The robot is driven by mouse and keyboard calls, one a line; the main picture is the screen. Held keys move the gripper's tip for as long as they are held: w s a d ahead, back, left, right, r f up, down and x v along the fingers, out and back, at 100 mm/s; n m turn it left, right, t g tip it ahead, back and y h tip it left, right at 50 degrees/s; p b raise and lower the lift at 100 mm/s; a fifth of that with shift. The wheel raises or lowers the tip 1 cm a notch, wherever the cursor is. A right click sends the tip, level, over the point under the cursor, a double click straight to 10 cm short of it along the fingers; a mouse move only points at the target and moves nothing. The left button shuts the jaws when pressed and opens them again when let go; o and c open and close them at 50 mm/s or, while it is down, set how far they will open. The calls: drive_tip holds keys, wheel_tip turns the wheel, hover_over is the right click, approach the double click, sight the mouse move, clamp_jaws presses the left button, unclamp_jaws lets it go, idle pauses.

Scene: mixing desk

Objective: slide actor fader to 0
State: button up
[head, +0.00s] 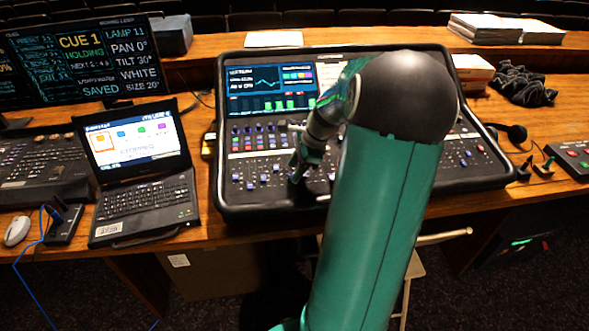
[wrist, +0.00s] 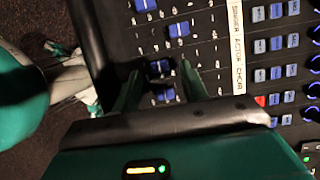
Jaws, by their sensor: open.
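The mixing desk (head: 232,205) is a black console with a screen and rows of blue-capped faders. In the wrist view a white label strip (wrist: 238,45) carries several names, with ACTOR in the middle. Fader caps (wrist: 178,30) sit at different places in their slots. My gripper (head: 300,172) is low over the left-middle fader rows. In the wrist view my gripper (wrist: 158,76) is open, with its fingers on either side of a blue cap (wrist: 160,67); another cap (wrist: 166,95) shows nearer the palm. I cannot tell whether a finger touches a cap, or which cap belongs to ACTOR.
A laptop (head: 145,197) stands left of the desk, with a mouse (head: 17,231) and a lighting console (head: 40,165) beyond it. Headphones (head: 515,132) and a small button box (head: 570,158) lie to the right. Blue button rows (wrist: 275,45) adjoin the label strip.

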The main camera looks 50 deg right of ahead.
drive_tip(key=shift+w+a+f, duration=0.1)
drive_tip(key=shift+w+f, duration=0.05)
drive_tip(key=shift+f, duration=0.35)
drive_tip(key=shift+c, duration=0.4)
clamp_jaws()
drive_tip(key=shift+w+d+r, duration=0.2)
drive_tip(key=shift+w+d, duration=0.65)
drive_tip(key=shift+w, duration=0.2)
drive_tip(key=shift+w+d+r, duration=0.15)
drive_tip(key=shift+w+d, duration=0.7)
drive_tip(key=shift+w, duration=0.15)
drive_tip(key=shift+o, duration=0.4)
unclamp_jaws()
